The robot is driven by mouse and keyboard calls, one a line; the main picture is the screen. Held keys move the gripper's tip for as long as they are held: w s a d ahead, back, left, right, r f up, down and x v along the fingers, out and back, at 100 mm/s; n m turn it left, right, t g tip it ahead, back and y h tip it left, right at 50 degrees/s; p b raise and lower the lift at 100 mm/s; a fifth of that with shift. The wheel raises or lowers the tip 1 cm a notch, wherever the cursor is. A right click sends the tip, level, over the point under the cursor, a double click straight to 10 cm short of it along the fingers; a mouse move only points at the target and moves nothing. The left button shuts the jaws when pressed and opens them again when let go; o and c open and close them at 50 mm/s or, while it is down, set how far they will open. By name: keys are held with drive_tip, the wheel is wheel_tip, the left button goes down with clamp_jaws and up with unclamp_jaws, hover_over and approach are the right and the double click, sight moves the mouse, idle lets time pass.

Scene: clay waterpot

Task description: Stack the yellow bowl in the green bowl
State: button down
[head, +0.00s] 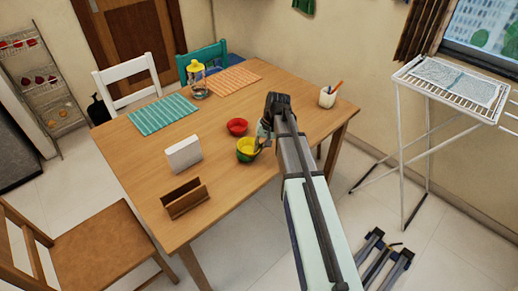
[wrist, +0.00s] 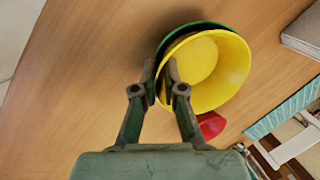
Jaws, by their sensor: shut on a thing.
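The yellow bowl (wrist: 222,75) is large in the wrist view, and its open side faces the camera. My gripper (wrist: 161,68) is shut on its near rim, with one finger inside the bowl and one outside. The green bowl (wrist: 178,33) shows only as a rim strip behind the yellow bowl. In the head view the yellow bowl (head: 246,144) sits in or just above the green bowl (head: 244,157), and my gripper (head: 260,142) is at its right side. Whether the yellow bowl rests on the green one, I cannot tell.
A red bowl (head: 237,127) stands close behind the two bowls. A white box (head: 183,155) and a wooden holder (head: 185,198) are to the left. A bottle (head: 198,82), placemats (head: 163,116) and a pen cup (head: 327,97) stand farther off on the table (head: 222,197).

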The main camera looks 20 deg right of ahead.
drive_tip(key=shift+s+f, duration=0.15)
drive_tip(key=shift+f, duration=0.45)
drive_tip(key=c, duration=1.3)
unclamp_jaws()
drive_tip(key=shift+a+f, duration=0.1)
drive_tip(key=shift+a, duration=0.05)
drive_tip(key=shift+w+a+f, duration=0.15)
drive_tip(key=shift+w+f, duration=0.05)
drive_tip(key=shift+w, duration=0.05)
drive_tip(key=shift+s+r, duration=0.1)
drive_tip(key=shift+r, duration=0.35)
drive_tip(key=b+v, duration=0.1)
drive_tip(key=v, duration=1.1)
drive_tip(key=shift+b, duration=0.3)
drive_tip(key=shift+f, duration=0.1)
